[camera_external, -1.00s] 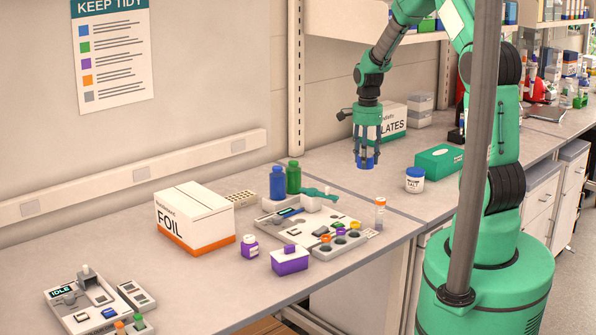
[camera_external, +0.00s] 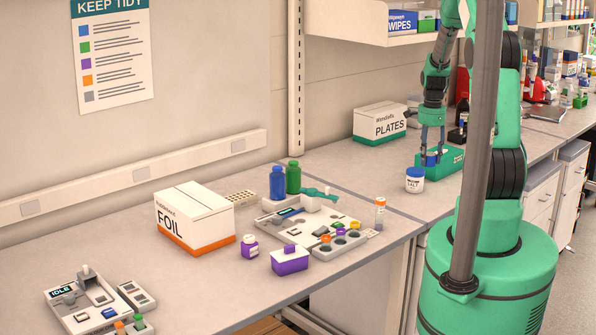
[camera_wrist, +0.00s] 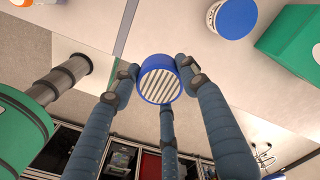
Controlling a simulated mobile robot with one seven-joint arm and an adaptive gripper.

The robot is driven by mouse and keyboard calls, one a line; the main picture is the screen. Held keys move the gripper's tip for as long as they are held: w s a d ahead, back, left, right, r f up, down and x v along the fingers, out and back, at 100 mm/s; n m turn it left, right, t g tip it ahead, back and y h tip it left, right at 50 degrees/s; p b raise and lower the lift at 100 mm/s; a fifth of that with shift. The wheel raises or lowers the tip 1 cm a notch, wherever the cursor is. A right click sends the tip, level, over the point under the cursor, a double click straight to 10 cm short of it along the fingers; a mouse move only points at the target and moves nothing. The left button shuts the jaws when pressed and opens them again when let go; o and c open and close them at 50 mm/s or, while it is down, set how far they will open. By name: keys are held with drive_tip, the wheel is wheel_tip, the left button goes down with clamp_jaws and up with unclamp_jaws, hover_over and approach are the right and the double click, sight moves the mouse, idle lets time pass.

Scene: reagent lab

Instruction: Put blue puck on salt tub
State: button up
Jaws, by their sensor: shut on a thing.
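The blue puck (camera_external: 431,160) is held between the fingertips of my gripper (camera_external: 432,154), in front of the green box in the outside view. In the wrist view the puck (camera_wrist: 160,82) shows a blue rim and a ribbed pale face, with the three fingers of my gripper (camera_wrist: 158,80) closed around it. The salt tub (camera_external: 415,184), white with a blue lid, stands upright on the bench, just below and left of the puck in the outside view. In the wrist view the tub (camera_wrist: 233,17) is at the upper right, apart from the puck.
A green box (camera_external: 444,161) lies close behind the gripper; it also shows in the wrist view (camera_wrist: 290,45). A PLATES box (camera_external: 379,122) stands against the wall. Bench left of the tub is clear. Bottles, a FOIL box (camera_external: 195,218) and trays occupy the left bench.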

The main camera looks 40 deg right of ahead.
drive_tip(key=shift+w+f, duration=0.15)
drive_tip(key=shift+f, duration=1.6)
drive_tip(key=shift+c, duration=0.2)
drive_tip(key=shift+w, duration=0.1)
drive_tip(key=p, duration=0.2)
hover_over(416, 170)
drive_tip(key=shift+s+a+f, duration=0.35)
drive_tip(key=shift+f, duration=0.3)
drive_tip(key=shift+w+d, duration=0.1)
drive_tip(key=shift+w+d+p, duration=0.15)
drive_tip(key=shift+p, duration=0.15)
drive_tip(key=shift+f+p, duration=0.45)
drive_tip(key=shift+f, duration=1.4)
drive_tip(key=shift+f, duration=0.1)
drive_tip(key=o, duration=1.2)
